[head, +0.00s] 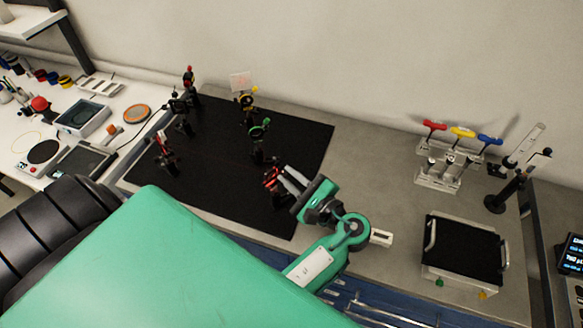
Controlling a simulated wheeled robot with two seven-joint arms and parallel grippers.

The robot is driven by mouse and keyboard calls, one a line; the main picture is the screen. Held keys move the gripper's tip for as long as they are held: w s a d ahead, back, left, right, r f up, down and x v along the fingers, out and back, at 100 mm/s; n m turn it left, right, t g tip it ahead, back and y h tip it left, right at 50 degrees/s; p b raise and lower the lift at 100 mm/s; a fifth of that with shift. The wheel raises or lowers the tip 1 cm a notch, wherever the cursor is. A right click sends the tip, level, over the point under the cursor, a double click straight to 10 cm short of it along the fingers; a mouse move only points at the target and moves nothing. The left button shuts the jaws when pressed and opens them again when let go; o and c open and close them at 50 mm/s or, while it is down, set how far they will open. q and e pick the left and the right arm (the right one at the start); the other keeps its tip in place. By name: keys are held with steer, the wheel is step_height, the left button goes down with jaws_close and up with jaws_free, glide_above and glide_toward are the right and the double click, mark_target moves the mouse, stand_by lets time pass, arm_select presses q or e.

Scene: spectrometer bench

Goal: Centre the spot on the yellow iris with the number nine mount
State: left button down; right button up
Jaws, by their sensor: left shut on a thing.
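The black breadboard (215,150) carries several small optic mounts on posts. A mount with a yellow ring (247,101), which looks like the yellow iris, stands near its back, in front of a pale card (241,81). A green-ringed mount (260,129) stands nearer. My left gripper (281,181) is shut on part of a dark mount with red glints (270,178) at the board's right side. The fingers partly hide this mount. No number is readable on any mount, so I cannot tell which is number nine. The spot on the iris is too small to make out. My right gripper is out of view.
A rack with red, yellow and blue T-handled tools (437,174) stands at the right, beside a dark post stand (505,195). A black-topped box (465,250) sits in front. A white side bench (60,140) holds small items. The grey bench between board and rack is clear.

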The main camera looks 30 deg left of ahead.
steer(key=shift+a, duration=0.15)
arm_select(q)
steer(key=c, duration=1.4)
jaws_free()
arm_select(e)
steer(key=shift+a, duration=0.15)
arm_select(q)
steer(key=shift+o, duration=0.2)
